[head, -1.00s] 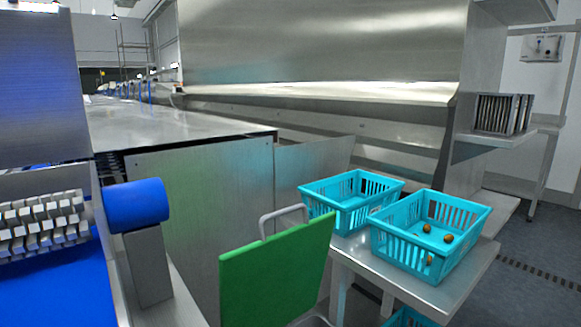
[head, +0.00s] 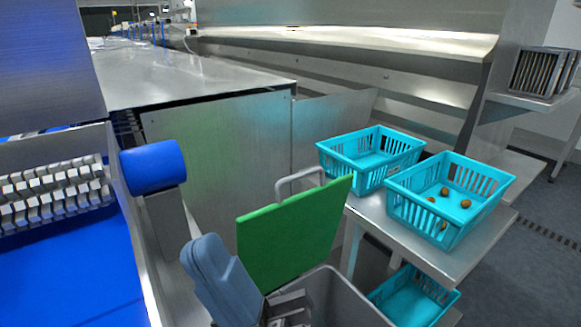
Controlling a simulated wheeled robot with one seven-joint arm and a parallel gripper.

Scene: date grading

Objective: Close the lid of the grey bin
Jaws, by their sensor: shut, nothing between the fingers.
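The green lid (head: 292,228) of the grey bin (head: 345,298) stands open in the head view, raised and leaning back above the bin's opening. A grey loop handle frame shows behind its top edge. The bin's rim and part of its inside show at the bottom of the picture; the rest is cut off. My gripper (head: 288,308) is at the bottom edge, in front of the lid's lower part and by the left side of the bin opening. It is shut and holds nothing. Whether it touches the lid or bin I cannot tell.
Two turquoise baskets, an empty one (head: 343,172) and one with several dates (head: 416,213), stand on a steel table (head: 400,247) right of the bin. Another turquoise basket (head: 440,300) is below. A blue conveyor (head: 70,265) with a blue roller (head: 153,167) lies left.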

